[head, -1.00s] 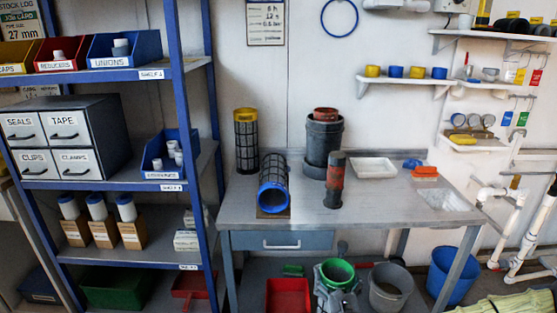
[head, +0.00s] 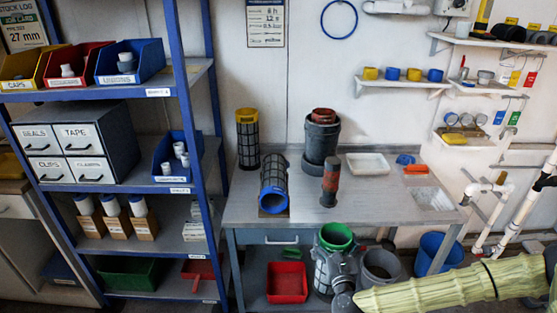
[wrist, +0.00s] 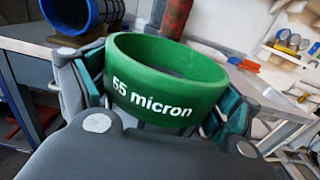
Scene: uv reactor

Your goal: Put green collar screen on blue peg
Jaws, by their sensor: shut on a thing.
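The green collar screen (head: 335,237) is upright, with its dark mesh body below the collar, in front of the workbench in the head view. My gripper (head: 335,265) is shut around it just under the collar. A small blue tag (head: 499,117) hangs on the right wall beside a green tag (head: 513,118); I cannot clearly make out the blue peg itself.
The workbench (head: 390,210) holds a blue-collar screen (head: 273,185), a yellow-collar screen (head: 247,140), a dark housing (head: 321,140), a red-and-dark cylinder (head: 330,185) and a white tray (head: 368,164). A red bin (head: 287,282) and grey bucket (head: 380,268) stand low. White pipes (head: 485,215) run at right.

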